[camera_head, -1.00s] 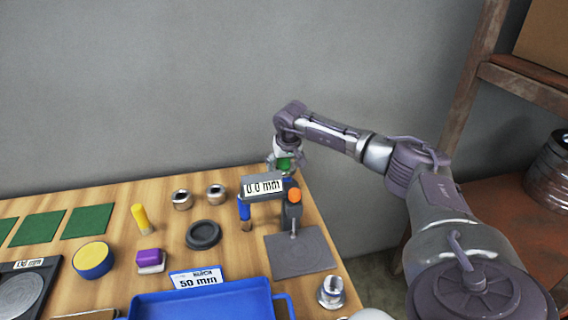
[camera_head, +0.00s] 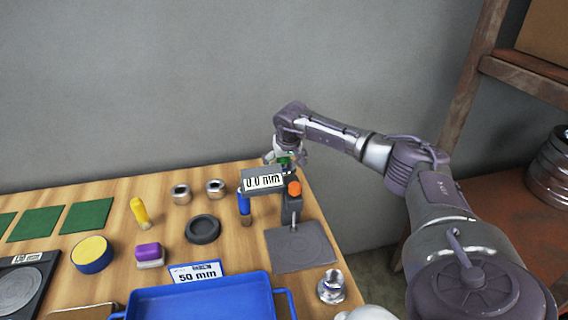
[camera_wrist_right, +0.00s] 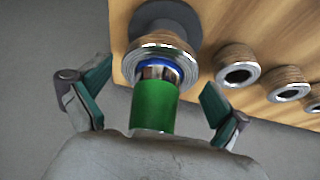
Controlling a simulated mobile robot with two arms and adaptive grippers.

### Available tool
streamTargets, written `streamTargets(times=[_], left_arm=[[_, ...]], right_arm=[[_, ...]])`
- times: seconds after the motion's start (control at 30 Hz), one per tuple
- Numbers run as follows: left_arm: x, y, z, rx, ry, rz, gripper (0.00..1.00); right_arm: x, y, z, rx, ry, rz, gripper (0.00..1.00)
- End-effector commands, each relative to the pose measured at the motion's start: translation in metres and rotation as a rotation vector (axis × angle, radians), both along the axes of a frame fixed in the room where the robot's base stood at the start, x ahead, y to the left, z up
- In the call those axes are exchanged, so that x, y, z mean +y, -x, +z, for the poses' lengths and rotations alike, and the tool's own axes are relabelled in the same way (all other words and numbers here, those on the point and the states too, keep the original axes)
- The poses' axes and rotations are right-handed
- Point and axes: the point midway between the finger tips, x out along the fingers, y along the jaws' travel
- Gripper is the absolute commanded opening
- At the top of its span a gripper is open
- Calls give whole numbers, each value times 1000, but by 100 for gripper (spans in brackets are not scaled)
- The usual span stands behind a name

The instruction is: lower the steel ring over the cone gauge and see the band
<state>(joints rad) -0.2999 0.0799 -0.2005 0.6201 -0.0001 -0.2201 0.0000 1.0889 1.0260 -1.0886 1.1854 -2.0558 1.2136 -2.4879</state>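In the right wrist view a green cylinder (camera_wrist_right: 155,104) stands between my right gripper's (camera_wrist_right: 155,100) spread fingers, with a gap on each side. Beyond it are a short steel section and a blue band (camera_wrist_right: 158,65). A steel ring (camera_wrist_right: 160,48) appears around or just behind that end; I cannot tell how they fit. This looks like the cone gauge. In the head view my right gripper (camera_head: 283,157) is behind the display stand, with a little green showing. More steel rings stand on the table, two of them at the back (camera_head: 181,195) (camera_head: 215,190). My left gripper is out of view.
The display stand (camera_head: 264,181) reading 0.0 mm partly hides my right gripper. In front are a grey plate (camera_head: 300,250), a steel fitting (camera_head: 331,287) and a blue tray (camera_head: 200,300). A dark round ring (camera_head: 202,229) lies mid-table. The wall is behind.

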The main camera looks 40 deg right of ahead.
Motion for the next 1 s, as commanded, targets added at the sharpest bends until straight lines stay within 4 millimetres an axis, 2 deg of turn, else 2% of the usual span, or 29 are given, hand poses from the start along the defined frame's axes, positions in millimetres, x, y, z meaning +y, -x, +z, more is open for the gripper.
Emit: streamTargets(times=[0.23,0.37,0.8,1.0], left_arm=[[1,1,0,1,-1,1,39],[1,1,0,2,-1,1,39],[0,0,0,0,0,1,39],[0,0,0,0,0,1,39]], right_arm=[[0,1,-1,4,1,0,100],[1,3,7,1,0,0,100],[17,31,87,-3,1,0,100],[21,39,107,0,0,0,100]])
